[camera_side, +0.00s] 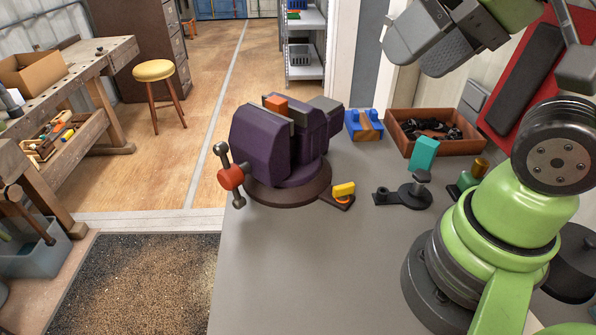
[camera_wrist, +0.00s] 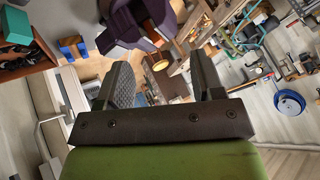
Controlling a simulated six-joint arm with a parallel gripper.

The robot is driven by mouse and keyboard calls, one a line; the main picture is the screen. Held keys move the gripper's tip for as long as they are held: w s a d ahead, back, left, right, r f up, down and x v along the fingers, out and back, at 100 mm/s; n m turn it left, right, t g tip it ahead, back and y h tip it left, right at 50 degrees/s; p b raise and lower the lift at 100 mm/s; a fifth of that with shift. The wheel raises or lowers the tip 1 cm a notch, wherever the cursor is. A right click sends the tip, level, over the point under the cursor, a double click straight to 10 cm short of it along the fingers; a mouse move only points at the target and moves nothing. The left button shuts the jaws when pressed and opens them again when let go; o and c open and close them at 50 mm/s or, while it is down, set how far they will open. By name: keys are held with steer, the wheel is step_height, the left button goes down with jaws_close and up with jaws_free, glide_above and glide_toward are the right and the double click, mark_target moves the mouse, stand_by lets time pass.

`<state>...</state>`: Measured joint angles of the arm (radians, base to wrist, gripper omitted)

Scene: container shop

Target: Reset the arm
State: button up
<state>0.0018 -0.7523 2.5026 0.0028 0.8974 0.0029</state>
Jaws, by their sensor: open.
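My gripper (camera_side: 420,50) is raised at the upper right of the side view, above the bench (camera_side: 310,260) and its objects. In the wrist view my gripper (camera_wrist: 163,75) shows two dark, ridged fingers held apart. The gap between them is empty, and the fingers touch nothing. Below and left of the gripper in the side view, a purple vise (camera_side: 262,145) stands on the bench with an orange block (camera_side: 276,104) between its jaws. The vise also shows at the top of the wrist view (camera_wrist: 128,25).
A brown crate (camera_side: 398,150) of dark parts, a teal block (camera_side: 423,153), a blue-and-wood block (camera_side: 364,125), a yellow piece (camera_side: 344,190) and a dark clamp-like part (camera_side: 413,193) are on the bench. The bench's front is clear.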

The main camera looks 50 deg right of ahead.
steer(key=shift+w, duration=0.1)
steer(key=shift+c, duration=1.3)
steer(key=n+g+h, duration=0.2)
steer(key=n+g, duration=0.2)
glide_above(221, 144)
step_height(221, 144, down, 12)
steer(key=shift+d+r, duration=0.1)
steer(key=shift+r, duration=0.1)
steer(key=shift+w+f, duration=0.15)
steer(key=shift+f, duration=3.75)
